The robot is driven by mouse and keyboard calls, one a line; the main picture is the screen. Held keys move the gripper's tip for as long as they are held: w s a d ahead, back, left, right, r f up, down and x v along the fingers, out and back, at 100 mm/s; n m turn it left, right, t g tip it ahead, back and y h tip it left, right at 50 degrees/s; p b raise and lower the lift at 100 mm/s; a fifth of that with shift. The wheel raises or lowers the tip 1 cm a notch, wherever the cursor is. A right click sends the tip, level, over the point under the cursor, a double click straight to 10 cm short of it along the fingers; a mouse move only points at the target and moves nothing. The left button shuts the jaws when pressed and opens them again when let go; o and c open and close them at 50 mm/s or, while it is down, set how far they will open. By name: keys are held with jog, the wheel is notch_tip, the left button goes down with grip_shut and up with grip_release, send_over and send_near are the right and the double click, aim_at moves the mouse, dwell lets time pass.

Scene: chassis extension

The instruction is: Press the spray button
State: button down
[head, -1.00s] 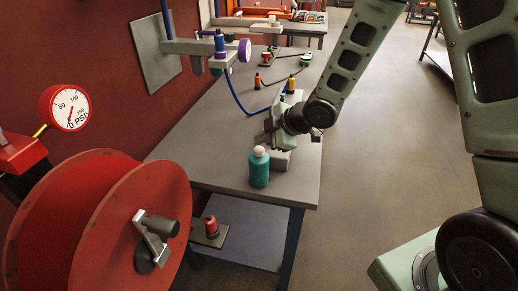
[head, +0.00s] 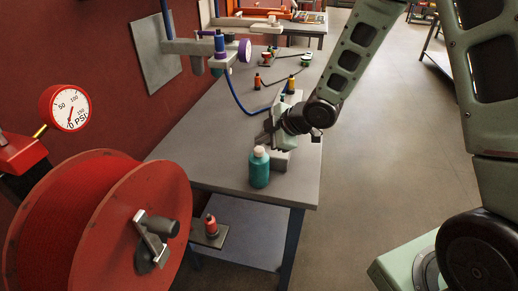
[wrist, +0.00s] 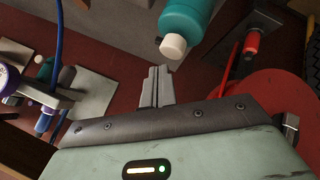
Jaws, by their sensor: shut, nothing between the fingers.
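My gripper (head: 263,137) is over the near part of the grey workbench (head: 215,150), with its fingers shut and empty. In the wrist view its closed fingertips (wrist: 158,72) point towards the white cap (wrist: 173,45) of a teal bottle (wrist: 190,18), with a small gap in the picture. In the head view the teal bottle (head: 259,172) stands upright near the bench's front edge, just in front of my gripper. I cannot make out a marked spray button. A light grey block (head: 280,160) sits under my gripper, partly hidden by it.
A wall-mounted arm with a blue and purple fitting (head: 220,45) overhangs the bench's left side, with a blue hose hanging down. Small bottles (head: 291,84) stand farther back. A red reel (head: 95,225) and a pressure gauge (head: 70,107) are at left. The floor at right is clear.

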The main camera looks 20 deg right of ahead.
aim_at(263, 150)
jog(key=shift+f, duration=0.1)
dwell(0.3)
jog(key=shift+f+b, duration=0.35)
jog(key=shift+b, duration=0.1)
jog(key=shift+f+b, duration=0.5)
jog(key=shift+f, duration=0.1)
dwell(0.5)
jog(key=shift+r, duration=0.15)
dwell(0.3)
jog(key=shift+r+p, duration=0.85)
jog(key=shift+r, duration=0.05)
jog(key=shift+r, duration=0.1)
notch_tip(263, 150, up, 5)
jog(key=p, duration=0.4)
dwell(0.5)
